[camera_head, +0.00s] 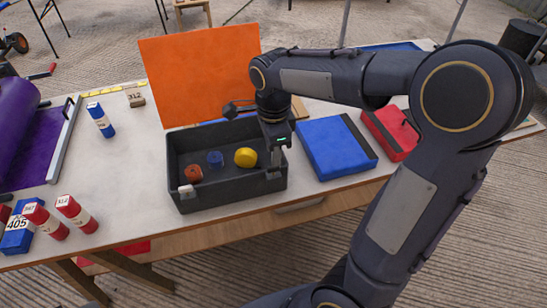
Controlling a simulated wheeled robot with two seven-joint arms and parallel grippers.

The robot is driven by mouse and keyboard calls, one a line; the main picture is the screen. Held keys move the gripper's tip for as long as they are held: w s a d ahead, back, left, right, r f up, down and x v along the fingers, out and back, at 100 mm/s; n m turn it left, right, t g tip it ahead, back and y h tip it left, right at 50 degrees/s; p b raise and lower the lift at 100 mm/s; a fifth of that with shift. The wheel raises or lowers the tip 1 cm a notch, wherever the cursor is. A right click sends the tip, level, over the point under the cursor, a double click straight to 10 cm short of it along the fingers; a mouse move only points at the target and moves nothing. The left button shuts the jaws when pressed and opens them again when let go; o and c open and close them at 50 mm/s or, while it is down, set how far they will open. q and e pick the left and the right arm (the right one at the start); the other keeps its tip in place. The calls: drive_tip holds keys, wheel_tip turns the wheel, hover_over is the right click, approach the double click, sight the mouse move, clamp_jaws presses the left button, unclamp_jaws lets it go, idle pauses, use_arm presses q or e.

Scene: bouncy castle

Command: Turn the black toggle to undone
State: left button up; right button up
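A dark grey open box (222,200) stands on the table, with an orange panel (200,75) upright behind it. A small white catch (187,190) sits on the box's front left. My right gripper (276,164) points down at the box's right end, by its front rim. Its fingers are small in view, so I cannot tell whether they are open or shut, or whether they touch anything. A small dark part shows at the front rim just below them; I cannot tell if it is the black toggle. My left gripper is out of view.
Inside the box are a red piece (193,174), a blue piece (215,159) and a yellow piece (245,157). A blue case (335,148) and a red case (390,135) lie to the right. Cylinders and a purple roll (28,150) are at left. Bare tabletop lies left of the box.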

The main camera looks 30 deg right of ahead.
drive_tip(key=shift+r, duration=1.35)
